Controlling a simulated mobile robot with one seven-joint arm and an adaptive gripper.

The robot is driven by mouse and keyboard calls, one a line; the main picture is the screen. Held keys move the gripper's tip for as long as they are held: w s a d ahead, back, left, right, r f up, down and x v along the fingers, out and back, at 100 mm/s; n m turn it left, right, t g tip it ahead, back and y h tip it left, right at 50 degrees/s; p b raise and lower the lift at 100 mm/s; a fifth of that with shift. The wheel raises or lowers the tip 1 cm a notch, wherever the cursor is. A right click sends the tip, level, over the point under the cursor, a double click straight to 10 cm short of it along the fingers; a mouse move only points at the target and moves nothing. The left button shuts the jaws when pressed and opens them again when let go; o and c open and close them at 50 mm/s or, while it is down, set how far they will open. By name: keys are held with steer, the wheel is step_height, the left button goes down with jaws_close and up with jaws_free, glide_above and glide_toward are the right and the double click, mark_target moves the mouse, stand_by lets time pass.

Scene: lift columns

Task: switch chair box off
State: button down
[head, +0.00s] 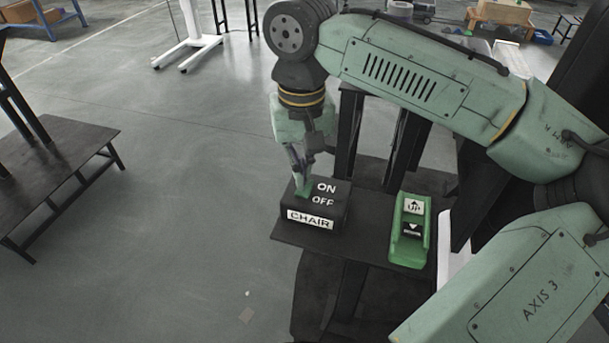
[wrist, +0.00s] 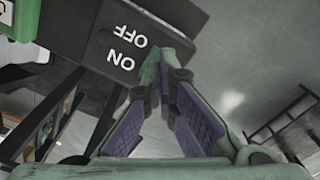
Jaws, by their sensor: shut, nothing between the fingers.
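The chair box (head: 312,217) is a black box with white ON and OFF lettering and a CHAIR label on its front. It stands on a dark shelf (head: 285,232). My gripper (head: 301,184) points down at the switch and is shut with nothing held.
A green box (head: 409,245) with UP and DOWN arrow buttons stands right of the chair box on the shelf. Dark columns (head: 348,135) rise behind. A dark low table (head: 62,165) stands at left.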

steer(key=shift+r+p, duration=1.8)
steer(key=shift+r, duration=0.35)
